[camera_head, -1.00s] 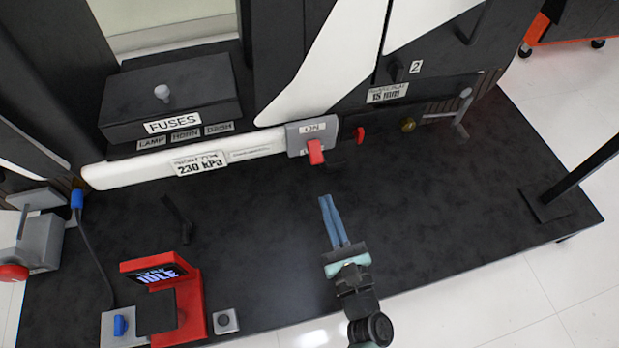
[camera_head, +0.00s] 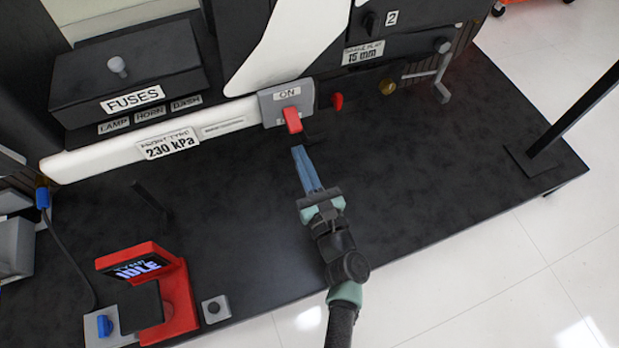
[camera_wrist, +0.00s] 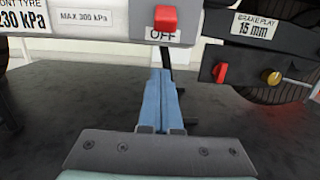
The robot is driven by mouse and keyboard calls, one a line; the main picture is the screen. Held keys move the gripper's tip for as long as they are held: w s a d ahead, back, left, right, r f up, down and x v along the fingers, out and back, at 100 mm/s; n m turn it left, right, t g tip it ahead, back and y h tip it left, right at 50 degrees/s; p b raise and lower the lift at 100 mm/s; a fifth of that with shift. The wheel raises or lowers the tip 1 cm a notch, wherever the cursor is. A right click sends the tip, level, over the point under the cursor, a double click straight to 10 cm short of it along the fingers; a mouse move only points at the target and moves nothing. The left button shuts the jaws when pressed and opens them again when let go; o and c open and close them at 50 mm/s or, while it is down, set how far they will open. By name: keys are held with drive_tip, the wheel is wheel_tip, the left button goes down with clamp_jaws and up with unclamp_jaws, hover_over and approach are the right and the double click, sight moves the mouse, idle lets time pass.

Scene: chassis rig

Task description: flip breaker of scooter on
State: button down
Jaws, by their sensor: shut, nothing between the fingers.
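The breaker is a grey plate (camera_head: 267,106) on the scooter's white lower rail, with a red lever (camera_head: 292,119). ON is printed above the lever in the head view. In the wrist view the red lever (camera_wrist: 166,18) sits just above the word OFF, and the lever points down toward it. My gripper (camera_head: 298,150) is shut and empty, its blue fingers pointing up at the lever from just below. In the wrist view the fingertips (camera_wrist: 161,75) are beneath the OFF label and look apart from the lever.
A red knob (camera_head: 337,101) and a brass knob (camera_head: 388,87) are right of the breaker. The fuse box (camera_head: 130,75) is at upper left. A red tyre unit (camera_head: 165,290) reading IDLE stands at lower left. The dark platform (camera_head: 420,150) is clear right of my gripper.

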sight(292, 120)
drive_tip(key=shift+w+a+r, duration=0.1)
drive_tip(key=shift+w+r, duration=0.15)
drive_tip(key=shift+r, duration=0.4)
drive_tip(key=shift+w+a+r, duration=0.1)
drive_tip(key=shift+w+r, duration=0.15)
drive_tip(key=shift+r, duration=0.45)
drive_tip(key=shift+w+a+r, duration=0.1)
drive_tip(key=shift+w+r, duration=0.15)
drive_tip(key=shift+r, duration=0.4)
drive_tip(key=shift+r+p, duration=0.1)
drive_tip(key=shift+p, duration=0.35)
drive_tip(key=shift+d+r+g+p, duration=0.15)
drive_tip(key=shift+g+p, duration=0.15)
drive_tip(key=shift+p, duration=0.6)
